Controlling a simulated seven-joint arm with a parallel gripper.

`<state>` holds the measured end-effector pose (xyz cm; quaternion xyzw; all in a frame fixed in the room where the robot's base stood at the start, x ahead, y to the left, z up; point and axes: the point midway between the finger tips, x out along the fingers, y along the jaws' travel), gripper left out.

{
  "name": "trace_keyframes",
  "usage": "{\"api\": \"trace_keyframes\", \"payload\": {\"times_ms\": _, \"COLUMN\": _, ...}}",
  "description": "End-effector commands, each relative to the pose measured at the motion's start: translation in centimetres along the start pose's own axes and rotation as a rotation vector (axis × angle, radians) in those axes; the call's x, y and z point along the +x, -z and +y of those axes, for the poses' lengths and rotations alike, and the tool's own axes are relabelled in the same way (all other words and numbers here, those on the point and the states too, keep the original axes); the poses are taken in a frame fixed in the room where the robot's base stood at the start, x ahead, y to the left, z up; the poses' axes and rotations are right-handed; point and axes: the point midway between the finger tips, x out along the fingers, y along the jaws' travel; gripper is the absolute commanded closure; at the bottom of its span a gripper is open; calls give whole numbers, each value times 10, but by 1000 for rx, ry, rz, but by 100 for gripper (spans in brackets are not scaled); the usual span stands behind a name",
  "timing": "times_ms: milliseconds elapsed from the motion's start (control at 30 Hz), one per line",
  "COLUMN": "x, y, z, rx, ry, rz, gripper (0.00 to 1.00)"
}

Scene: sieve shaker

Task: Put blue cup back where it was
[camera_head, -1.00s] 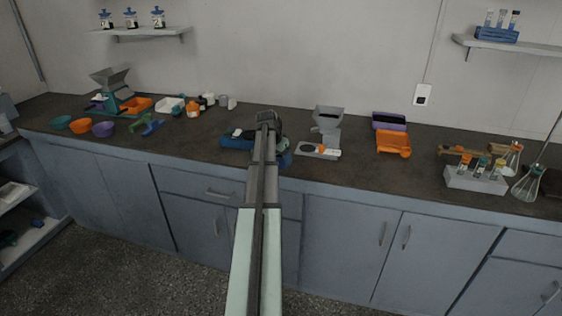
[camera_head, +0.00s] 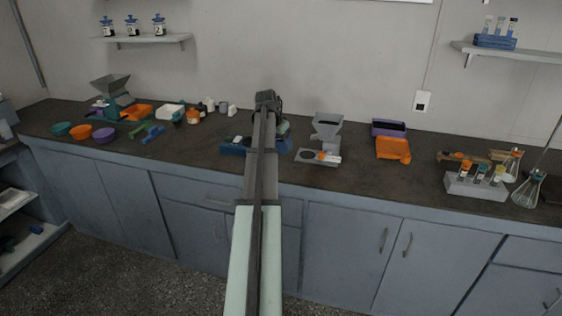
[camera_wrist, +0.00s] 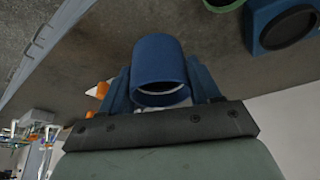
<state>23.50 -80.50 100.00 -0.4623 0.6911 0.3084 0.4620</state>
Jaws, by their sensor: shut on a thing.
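In the wrist view my gripper (camera_wrist: 162,85) is shut on the blue cup (camera_wrist: 158,60), with a blue finger on each side of it. A pale rim shows at the cup's end nearest the palm. In the head view my gripper (camera_head: 268,98) is above the middle of the counter, and my arm hides much of it. A blue shape (camera_head: 285,146) shows just right of my arm; I cannot tell there whether it is the cup.
A blue block with a round dark opening (camera_wrist: 264,38) is near the cup in the wrist view. Several bowls, including an orange one (camera_head: 81,131), are at left.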

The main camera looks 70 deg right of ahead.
Motion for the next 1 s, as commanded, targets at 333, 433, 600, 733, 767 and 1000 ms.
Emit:
{"api": "trace_keyframes", "payload": {"times_ms": 333, "x": 47, "y": -20, "z": 1, "rx": 0, "ry": -1, "rz": -1, "gripper": 75}}
{"api": "trace_keyframes", "payload": {"times_ms": 433, "x": 53, "y": -22, "z": 0, "rx": 0, "ry": -1, "rz": 0, "gripper": 75}}
{"api": "trace_keyframes", "payload": {"times_ms": 600, "x": 65, "y": -28, "z": 1, "rx": 0, "ry": -1, "rz": -1, "gripper": 75}}
{"api": "trace_keyframes", "payload": {"times_ms": 733, "x": 80, "y": -34, "z": 1, "rx": 0, "ry": -1, "rz": -1, "gripper": 75}}
{"api": "trace_keyframes", "payload": {"times_ms": 767, "x": 83, "y": -35, "z": 1, "rx": 0, "ry": -1, "rz": -1, "gripper": 75}}
{"api": "trace_keyframes", "payload": {"times_ms": 1000, "x": 88, "y": -36, "z": 0, "rx": 1, "ry": 0, "rz": 1, "gripper": 75}}
